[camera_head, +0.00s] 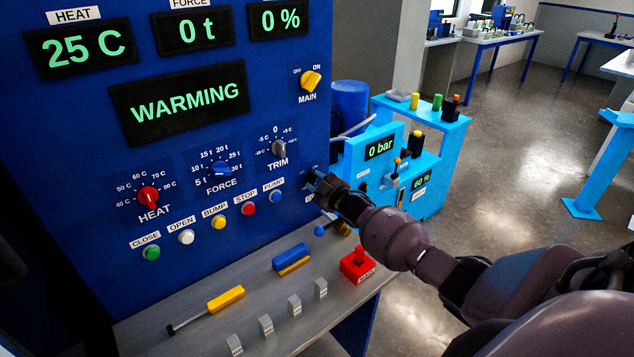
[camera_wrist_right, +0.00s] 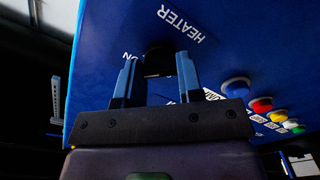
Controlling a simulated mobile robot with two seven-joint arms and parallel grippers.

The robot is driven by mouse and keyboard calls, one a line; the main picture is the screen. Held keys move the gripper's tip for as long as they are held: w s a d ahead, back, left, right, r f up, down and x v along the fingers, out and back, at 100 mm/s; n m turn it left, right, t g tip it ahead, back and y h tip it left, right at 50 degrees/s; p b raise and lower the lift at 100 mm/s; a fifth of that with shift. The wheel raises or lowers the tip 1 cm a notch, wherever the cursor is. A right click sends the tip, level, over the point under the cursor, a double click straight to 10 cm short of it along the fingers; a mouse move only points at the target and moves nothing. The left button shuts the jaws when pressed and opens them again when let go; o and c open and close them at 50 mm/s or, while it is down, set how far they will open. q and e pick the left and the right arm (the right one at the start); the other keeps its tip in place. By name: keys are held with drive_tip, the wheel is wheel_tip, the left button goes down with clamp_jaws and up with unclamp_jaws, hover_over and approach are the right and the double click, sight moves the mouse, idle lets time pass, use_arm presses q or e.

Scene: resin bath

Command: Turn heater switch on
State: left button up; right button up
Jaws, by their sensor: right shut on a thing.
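The blue control panel (camera_head: 60,120) fills the left of the head view. Its display (camera_head: 180,102) reads WARMING and the heat readout (camera_head: 82,47) shows 25 C. My right gripper (camera_head: 318,183) is at the panel's lower right edge and covers the heater switch there. In the right wrist view the dark heater switch (camera_wrist_right: 158,62) sits between the two fingers, beside the HEATER label (camera_wrist_right: 181,24) and part of an ON mark. The fingers are shut on it. Its exact turn position cannot be told. My left gripper is not in view.
Below the panel, the grey shelf (camera_head: 170,340) carries a yellow-handled tool (camera_head: 225,298), a blue and yellow piece (camera_head: 291,258), several grey blocks and a red box with a knob (camera_head: 357,265). A light blue pump stand (camera_head: 432,180) is behind my right gripper. Open floor lies right.

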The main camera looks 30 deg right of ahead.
idle(0.3)
drive_tip(key=o, duration=0.9)
drive_tip(key=shift+o, duration=0.2)
drive_tip(key=shift+s, duration=0.1)
drive_tip(key=s, duration=1)
drive_tip(key=shift+s+d, duration=0.35)
drive_tip(key=shift+d, duration=0.1)
